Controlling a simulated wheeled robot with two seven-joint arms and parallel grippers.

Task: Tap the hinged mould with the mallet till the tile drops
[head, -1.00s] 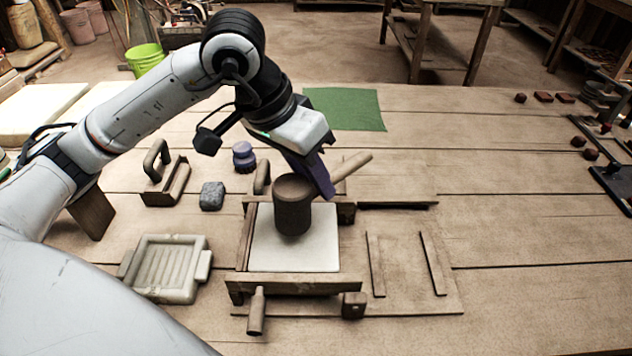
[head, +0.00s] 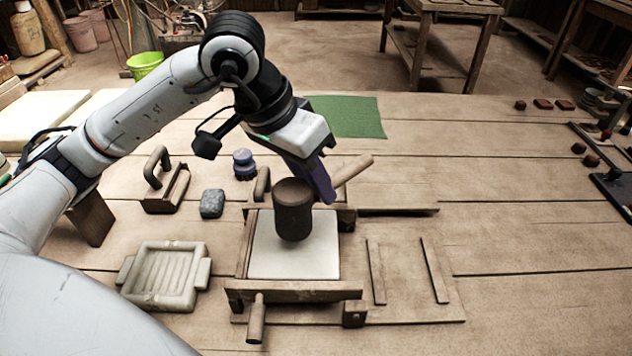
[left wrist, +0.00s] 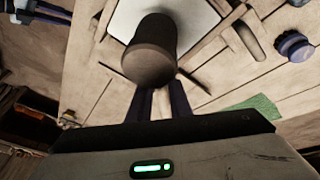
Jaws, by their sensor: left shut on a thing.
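My left gripper (head: 322,188) is shut on the handle of a dark wooden mallet (head: 293,210). The pale handle end (head: 356,169) sticks out to the upper right of the fingers. The mallet head is upright over the white slab of the wooden-framed mould (head: 300,262); I cannot tell whether it touches. In the left wrist view the mallet head (left wrist: 150,52) covers part of the white slab (left wrist: 199,18). The mould lies flat, with a handle (head: 256,320) at its front. No separate tile can be made out. My right gripper is out of view.
Left of the mould are a grey stone block (head: 212,203), a pale ribbed tray (head: 165,276), a purple knob-like tool (head: 244,164) and a wooden tool with a handle (head: 166,182). Two strips (head: 434,270) lie to the right. A green cloth (head: 347,116) lies behind. The table's right side is mostly clear.

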